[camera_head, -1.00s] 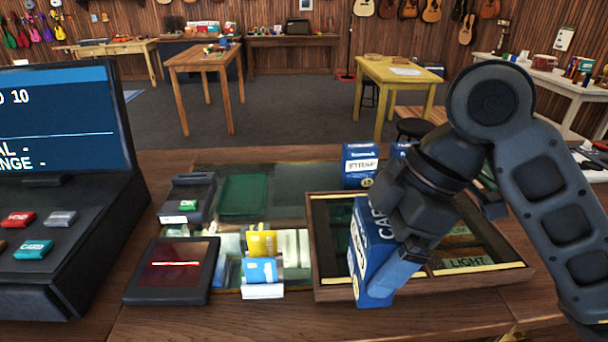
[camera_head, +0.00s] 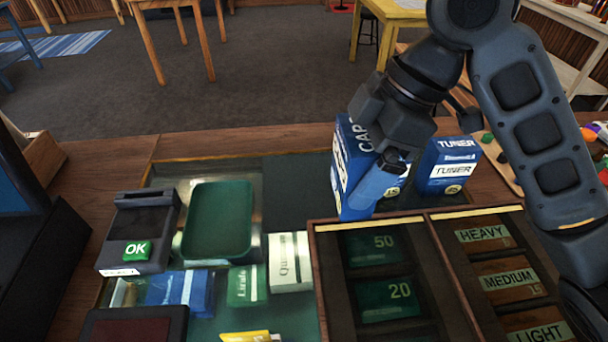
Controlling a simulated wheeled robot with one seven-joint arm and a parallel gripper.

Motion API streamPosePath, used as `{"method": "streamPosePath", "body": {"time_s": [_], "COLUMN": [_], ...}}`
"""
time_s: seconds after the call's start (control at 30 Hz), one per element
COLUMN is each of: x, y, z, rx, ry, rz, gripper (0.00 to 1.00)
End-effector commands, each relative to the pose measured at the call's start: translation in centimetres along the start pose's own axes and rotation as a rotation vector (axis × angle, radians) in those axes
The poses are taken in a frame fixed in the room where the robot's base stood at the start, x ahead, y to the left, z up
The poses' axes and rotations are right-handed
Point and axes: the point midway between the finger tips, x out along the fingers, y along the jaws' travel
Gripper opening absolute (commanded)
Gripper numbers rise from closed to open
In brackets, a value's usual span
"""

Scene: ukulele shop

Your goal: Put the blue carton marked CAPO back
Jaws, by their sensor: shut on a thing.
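The blue carton marked CAPO (camera_head: 347,150) is upright in my gripper (camera_head: 377,185), which is shut on it. It is at the back edge of the wooden tray, over the back part of the glass counter top. I cannot tell whether its base touches the counter. A blue carton marked TUNER (camera_head: 449,165) stands just to its right, with my gripper between them. The gripper and the CAPO carton cover most of what is behind them; a yellow price spot shows beside the fingers.
The wooden tray (camera_head: 317,262) holds notes marked 50 and 20 and packs marked HEAVY, MEDIUM and LIGHT. To the left are an empty green dish (camera_head: 218,222), a card reader (camera_head: 139,231) and small boxes under the glass. A strip of glass behind the dish is clear.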

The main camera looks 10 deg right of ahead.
Motion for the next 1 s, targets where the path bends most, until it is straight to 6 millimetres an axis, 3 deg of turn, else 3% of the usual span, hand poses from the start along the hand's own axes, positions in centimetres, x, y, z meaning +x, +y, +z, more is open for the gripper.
{"method": "streamPosePath", "body": {"time_s": [0.5, 0.77, 1.0], "x": [7.7, 8.8, 11.5], "y": [8.0, 8.8, 8.8], "z": [-2.6, -2.7, -1.4], "rx": [-0.002, -0.002, 0.000], "ry": [-0.003, -0.001, -0.002], "rz": [-0.002, -0.001, -0.002], "gripper": [0.60, 0.60, 0.60]}}
